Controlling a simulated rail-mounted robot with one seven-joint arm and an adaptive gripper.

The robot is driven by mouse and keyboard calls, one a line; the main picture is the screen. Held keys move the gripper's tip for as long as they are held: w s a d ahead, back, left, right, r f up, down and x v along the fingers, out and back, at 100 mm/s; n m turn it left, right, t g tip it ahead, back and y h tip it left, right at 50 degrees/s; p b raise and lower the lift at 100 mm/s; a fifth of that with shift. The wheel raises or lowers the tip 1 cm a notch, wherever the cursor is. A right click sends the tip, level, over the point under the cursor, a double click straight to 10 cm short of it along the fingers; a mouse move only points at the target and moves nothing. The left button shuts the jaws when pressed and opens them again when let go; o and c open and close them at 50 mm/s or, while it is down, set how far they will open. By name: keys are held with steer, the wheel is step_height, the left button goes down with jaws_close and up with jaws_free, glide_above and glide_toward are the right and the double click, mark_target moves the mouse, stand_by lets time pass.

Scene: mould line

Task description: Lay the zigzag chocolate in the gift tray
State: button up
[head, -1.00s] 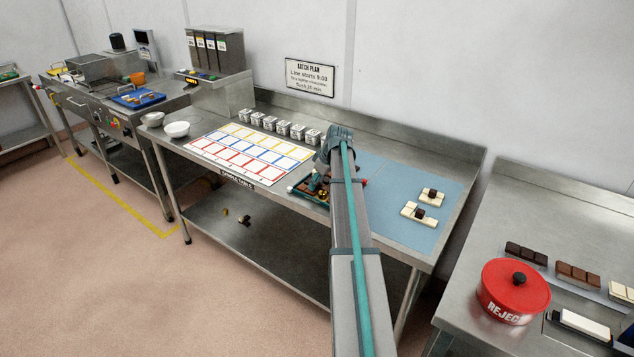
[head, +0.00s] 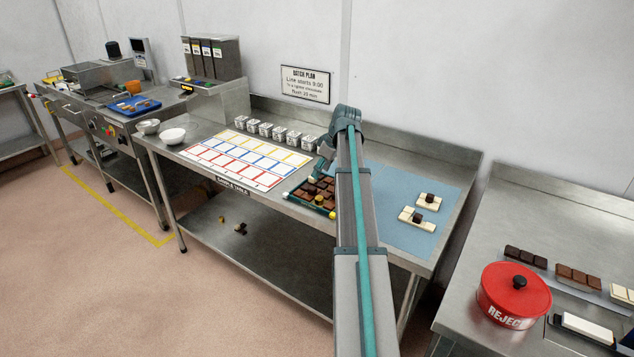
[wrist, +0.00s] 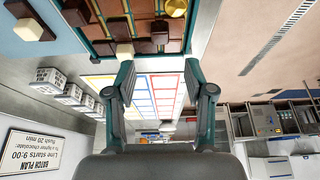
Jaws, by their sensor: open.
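The gift tray appears to be the teal-edged tray (head: 327,213) at the front of the sample table, left of the blue mat. Brown chocolates (head: 317,190) and a few yellow ones fill much of it. I cannot single out the zigzag chocolate at this size. My gripper (head: 322,170) is just above the tray's back side, partly hidden by my arm. In the wrist view my gripper (wrist: 160,82) is open, with nothing held between its fingers. Dark, white and gold pieces (wrist: 175,8) lie in the tray beyond the fingertips, a white piece (wrist: 125,50) near the left one.
White bars with dark pieces on top (head: 417,217) lie on the blue mat (head: 385,210). A colour-framed card grid (head: 245,160) and a row of small labelled boxes (head: 265,129) lie left of the tray. A red reject pot (head: 513,293) stands on the right-hand table.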

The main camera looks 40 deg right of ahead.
steer(key=shift+v, duration=1.45)
